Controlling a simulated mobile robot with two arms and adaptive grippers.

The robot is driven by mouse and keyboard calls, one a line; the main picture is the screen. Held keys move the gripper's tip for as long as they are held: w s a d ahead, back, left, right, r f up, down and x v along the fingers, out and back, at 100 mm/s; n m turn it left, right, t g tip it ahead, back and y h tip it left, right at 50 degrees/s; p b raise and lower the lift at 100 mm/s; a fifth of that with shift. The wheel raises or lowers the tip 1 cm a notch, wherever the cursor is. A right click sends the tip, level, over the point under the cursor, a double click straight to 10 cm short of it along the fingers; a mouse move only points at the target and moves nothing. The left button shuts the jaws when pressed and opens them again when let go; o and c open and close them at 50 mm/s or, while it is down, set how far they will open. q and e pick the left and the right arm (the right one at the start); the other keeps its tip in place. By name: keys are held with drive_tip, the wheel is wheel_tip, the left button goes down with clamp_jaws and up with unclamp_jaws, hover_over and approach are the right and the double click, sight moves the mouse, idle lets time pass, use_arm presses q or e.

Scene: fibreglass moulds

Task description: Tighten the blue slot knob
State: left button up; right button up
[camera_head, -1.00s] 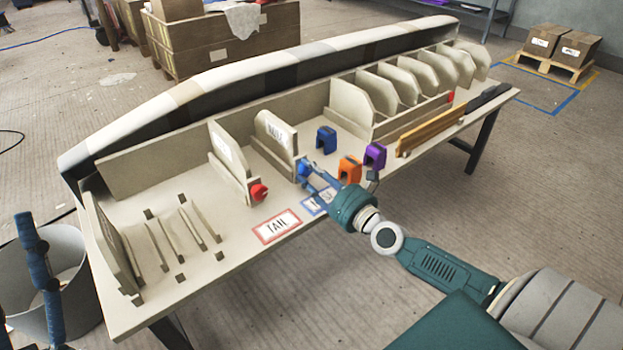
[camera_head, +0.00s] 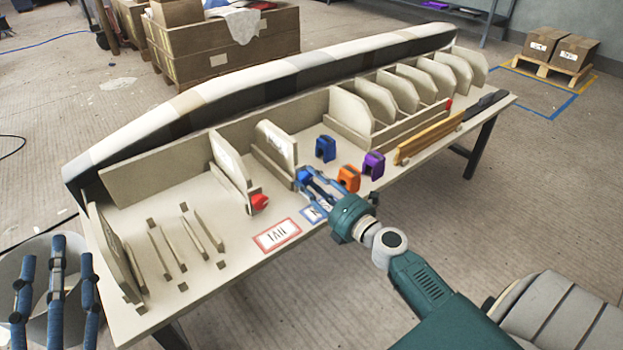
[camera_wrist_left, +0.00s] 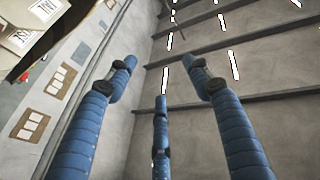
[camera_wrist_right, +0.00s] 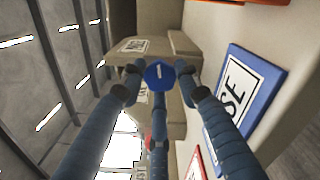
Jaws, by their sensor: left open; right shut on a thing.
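The blue slot knob (camera_wrist_right: 159,74) sits at the front end of the slot with the board labelled NOSE (camera_head: 274,146). In the head view the knob (camera_head: 304,175) is partly hidden by my right gripper (camera_head: 317,184). The right gripper is shut on the knob, and its fingers (camera_wrist_right: 160,82) surround the knob in the right wrist view. A pale mark shows on the knob's face. My left gripper (camera_head: 56,260) is open and empty, off the bench's left end, with its fingers pointing up. The left wrist view shows its spread fingers (camera_wrist_left: 160,85).
A red knob (camera_head: 259,202) sits at the neighbouring slot to the left. A red-bordered label (camera_head: 277,234) and a blue-bordered label (camera_head: 314,213) lie along the front edge.

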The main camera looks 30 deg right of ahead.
use_arm(q)
drive_tip(key=shift+w+a+f+g, duration=0.15)
drive_tip(key=shift+f+g, duration=0.3)
drive_tip(key=shift+f, duration=0.5)
drive_tip(key=shift+w+f+g, duration=0.25)
drive_tip(key=shift+f+g, duration=0.2)
drive_tip(key=shift+f, duration=0.45)
use_arm(e)
drive_tip(key=shift+s+a+f+m, duration=0.15)
drive_tip(key=shift+a+f+m, duration=0.2)
drive_tip(key=shift+f, duration=0.15)
drive_tip(key=o, duration=1.1)
drive_tip(key=shift+r, duration=0.1)
drive_tip(key=shift+o, duration=0.2)
drive_tip(key=shift+r, duration=0.1)
drive_tip(key=shift+s+d, duration=0.1)
drive_tip(key=shift+s, duration=0.2)
drive_tip(key=s, duration=1.1)
drive_tip(key=shift+s+d, duration=0.15)
drive_tip(key=shift+d, duration=0.25)
